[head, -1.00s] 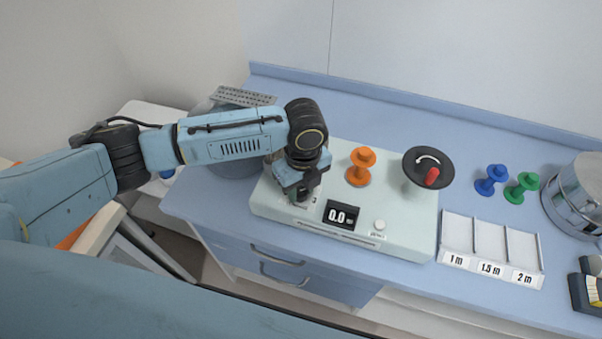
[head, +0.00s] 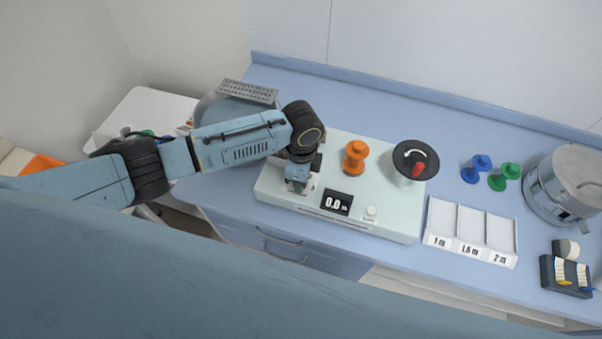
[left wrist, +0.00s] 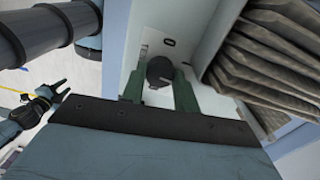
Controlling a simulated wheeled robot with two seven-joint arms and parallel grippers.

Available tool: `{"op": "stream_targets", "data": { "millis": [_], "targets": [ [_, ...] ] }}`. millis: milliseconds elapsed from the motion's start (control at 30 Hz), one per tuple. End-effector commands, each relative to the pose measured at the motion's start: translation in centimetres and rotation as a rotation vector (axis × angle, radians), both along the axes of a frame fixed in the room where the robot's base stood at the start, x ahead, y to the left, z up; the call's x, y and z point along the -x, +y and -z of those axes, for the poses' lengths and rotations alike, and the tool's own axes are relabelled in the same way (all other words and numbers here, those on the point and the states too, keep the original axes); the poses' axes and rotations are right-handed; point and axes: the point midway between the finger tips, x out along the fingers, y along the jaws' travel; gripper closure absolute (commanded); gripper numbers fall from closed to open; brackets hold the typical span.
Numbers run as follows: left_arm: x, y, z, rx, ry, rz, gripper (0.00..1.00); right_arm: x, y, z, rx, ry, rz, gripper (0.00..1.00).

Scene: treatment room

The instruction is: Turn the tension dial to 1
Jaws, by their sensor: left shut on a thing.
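The pale green winding machine (head: 385,222) stands on the blue counter, with a display (head: 337,203) reading 0.0. My left gripper (head: 297,186) points down at the machine's left end, over the tension dial. In the left wrist view the dark round dial (left wrist: 159,70) sits between the two green fingers of my left gripper (left wrist: 158,88), which is shut on it. The head view hides the dial behind the gripper, and I cannot read its setting. A dark gripper-like shape, apparently my right gripper (left wrist: 48,99), shows small at the left of the wrist view; its jaw state is unclear.
An orange spool (head: 355,157) and a black crank disc (head: 416,160) with a red handle stand on the machine, right of my gripper. Blue (head: 476,169) and green (head: 504,176) spools, a labelled tray (head: 470,232) and a metal drum (head: 566,187) are further right.

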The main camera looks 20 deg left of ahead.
Motion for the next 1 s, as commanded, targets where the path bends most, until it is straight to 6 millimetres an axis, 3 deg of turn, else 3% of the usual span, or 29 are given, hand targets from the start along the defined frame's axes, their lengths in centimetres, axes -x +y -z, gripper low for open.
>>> {"op": "stream_targets", "data": {
  "millis": [600,633,767,1000],
  "targets": [
    [-0.17,0.12,-0.14,-0.003,-0.003,-0.044,0.93,0.00,0.05,-0.20,-0.001,0.000,0.000,0.64],
    [-0.17,0.12,-0.14,-0.003,-0.003,-0.044,0.67,0.00,0.05,-0.20,-0.001,0.000,0.000,0.64],
    [-0.13,0.09,-0.12,-0.002,-0.003,-0.043,0.50,0.00,0.06,-0.20,-0.001,0.000,0.000,0.64],
    [-0.06,0.03,-0.06,-0.001,-0.001,-0.042,0.48,0.01,0.06,-0.19,-0.001,0.000,0.000,0.64]
  ]
}}
